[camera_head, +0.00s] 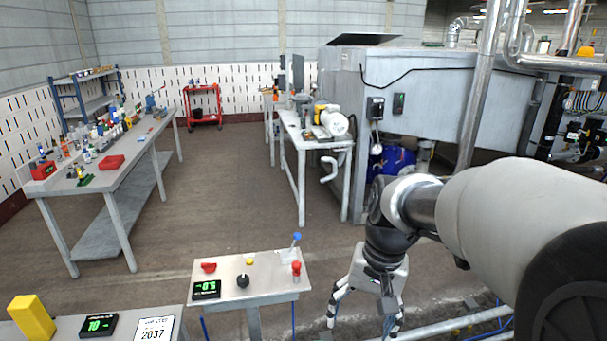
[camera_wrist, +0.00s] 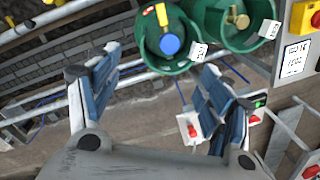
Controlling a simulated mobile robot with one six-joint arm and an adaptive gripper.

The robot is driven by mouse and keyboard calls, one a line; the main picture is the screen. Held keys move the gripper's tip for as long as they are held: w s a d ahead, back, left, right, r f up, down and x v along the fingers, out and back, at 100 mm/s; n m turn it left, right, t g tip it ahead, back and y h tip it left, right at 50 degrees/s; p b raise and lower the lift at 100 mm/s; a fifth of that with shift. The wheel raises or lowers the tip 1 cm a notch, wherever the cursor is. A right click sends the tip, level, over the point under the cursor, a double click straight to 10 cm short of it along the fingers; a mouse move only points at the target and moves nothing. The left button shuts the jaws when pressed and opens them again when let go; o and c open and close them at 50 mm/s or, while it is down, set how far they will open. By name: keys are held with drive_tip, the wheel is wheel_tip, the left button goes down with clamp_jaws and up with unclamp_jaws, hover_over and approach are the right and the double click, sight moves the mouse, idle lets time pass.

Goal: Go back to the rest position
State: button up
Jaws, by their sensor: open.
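My gripper (camera_head: 362,318) hangs at the lower right of the head view, pointing down, just right of a small control table. Its two fingers are spread apart with nothing between them. In the wrist view my gripper (camera_wrist: 152,100) shows blue finger pads, wide apart and empty. Beyond the fingertips in that view are a green round container (camera_wrist: 150,58) holding a blue and a yellow piece, and a second green container (camera_wrist: 212,22) with a brass-coloured piece.
The small control table (camera_head: 268,278) has red, yellow and black knobs, a blue-topped lever and a green display. A yellow block (camera_head: 32,318) stands at lower left. Long workbenches (camera_head: 150,140) line the left. A white machine table (camera_head: 312,142) stands behind. The middle floor is clear.

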drive_tip(key=s+d+r+n+t, duration=0.1)
drive_tip(key=s+r+t, duration=0.1)
drive_tip(key=s, duration=0.6)
drive_tip(key=s+d+r+n+t+h, duration=0.1)
drive_tip(key=s+d+r+n+t, duration=0.1)
drive_tip(key=s, duration=0.7)
drive_tip(key=shift+s+d+n+t, duration=0.25)
drive_tip(key=shift+n+t, duration=0.05)
idle(0.5)
